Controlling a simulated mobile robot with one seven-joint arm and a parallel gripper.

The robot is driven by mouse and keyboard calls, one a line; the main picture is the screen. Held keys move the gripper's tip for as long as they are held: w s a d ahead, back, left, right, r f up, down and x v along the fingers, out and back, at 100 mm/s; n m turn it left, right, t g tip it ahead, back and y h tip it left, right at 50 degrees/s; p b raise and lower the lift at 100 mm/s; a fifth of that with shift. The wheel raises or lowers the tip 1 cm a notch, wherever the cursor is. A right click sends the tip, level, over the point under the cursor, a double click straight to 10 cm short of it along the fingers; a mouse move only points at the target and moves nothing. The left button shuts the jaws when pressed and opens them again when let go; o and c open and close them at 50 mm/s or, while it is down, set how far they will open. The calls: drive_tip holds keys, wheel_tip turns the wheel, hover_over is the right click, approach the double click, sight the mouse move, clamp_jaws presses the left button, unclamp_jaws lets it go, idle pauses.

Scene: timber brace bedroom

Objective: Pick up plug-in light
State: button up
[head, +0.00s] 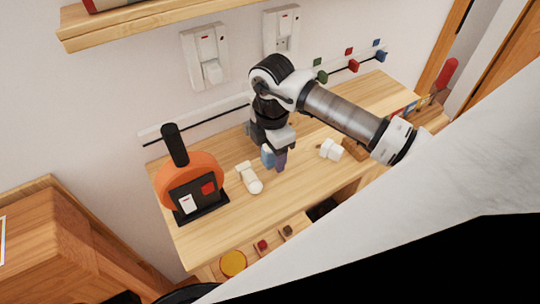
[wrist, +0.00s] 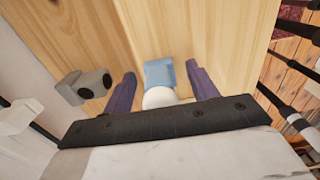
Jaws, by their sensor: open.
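A small piece with a light-blue block and a rounded white end, which I take to be the plug-in light (wrist: 160,80), lies on the wooden tabletop between my fingers in the wrist view. In the head view its blue part (head: 267,158) shows just left of my fingers, partly hidden. My gripper (wrist: 163,88) has its two purple fingers spread, one on each side of the piece with a visible gap. In the head view my gripper (head: 279,160) points down close over the table. I cannot tell how deep the fingers reach around it.
A white cylindrical piece (head: 250,178) lies left of my gripper and another white piece (head: 331,150) lies to its right. An orange round device (head: 190,180) stands at the table's left end. A grey block with two black circles (wrist: 83,87) is beside my left finger. Wall sockets (head: 205,57) are behind.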

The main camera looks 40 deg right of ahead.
drive_tip(key=c, duration=1.2)
drive_tip(key=shift+o, duration=0.2)
drive_tip(key=shift+r, duration=0.3)
